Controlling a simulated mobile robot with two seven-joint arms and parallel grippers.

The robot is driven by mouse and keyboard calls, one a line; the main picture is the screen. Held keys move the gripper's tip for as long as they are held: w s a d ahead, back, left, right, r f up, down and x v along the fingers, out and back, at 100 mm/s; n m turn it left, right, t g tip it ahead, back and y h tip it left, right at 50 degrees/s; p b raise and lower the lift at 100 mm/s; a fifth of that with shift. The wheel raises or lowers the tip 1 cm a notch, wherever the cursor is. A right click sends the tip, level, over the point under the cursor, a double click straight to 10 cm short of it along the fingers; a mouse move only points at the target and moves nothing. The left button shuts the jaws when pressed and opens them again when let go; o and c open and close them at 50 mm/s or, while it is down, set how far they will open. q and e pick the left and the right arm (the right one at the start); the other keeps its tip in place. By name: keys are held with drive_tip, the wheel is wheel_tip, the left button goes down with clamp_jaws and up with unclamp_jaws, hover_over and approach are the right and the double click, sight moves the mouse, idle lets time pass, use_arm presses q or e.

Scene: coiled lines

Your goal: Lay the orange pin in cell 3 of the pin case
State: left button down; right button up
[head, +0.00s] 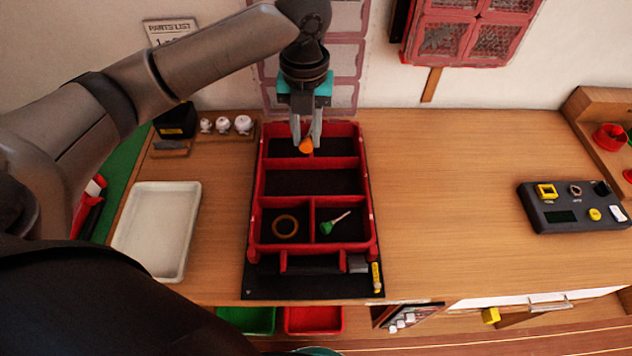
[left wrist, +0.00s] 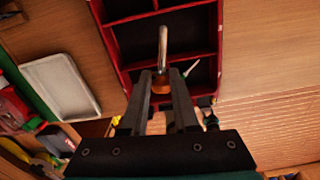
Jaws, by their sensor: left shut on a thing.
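The pin case (head: 263,185) is a red tray with dark-lined cells on a black mat. In the left wrist view the orange head (left wrist: 161,84) is between the fingertips and the metal shaft (left wrist: 163,48) sticks out. The case (left wrist: 112,45) lies behind it. I see no cell numbers. My right gripper is out of view.
The front cells hold a tan ring (head: 285,227) and a green-headed pin (head: 327,228). A white tray (head: 155,228) stands left of the case. A dark control box (head: 570,208) lies to the right. The table between case and box is clear.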

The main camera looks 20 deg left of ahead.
sight(307, 139)
use_arm(q)
wheel_tip(307, 139, down, 10)
drive_tip(key=shift+f+b, duration=0.25)
drive_tip(key=shift+b, duration=0.25)
drive_tip(key=shift+f, duration=0.9)
drive_tip(key=shift+f+b, duration=0.3)
drive_tip(key=shift+f, duration=1.4)
drive_tip(key=shift+f, duration=0.15)
drive_tip(key=c, duration=0.7)
unclamp_jaws()
wheel_tip(307, 139, up, 12)
drive_tip(key=shift+r+p, duration=0.15)
drive_tip(key=shift+p, duration=0.6)
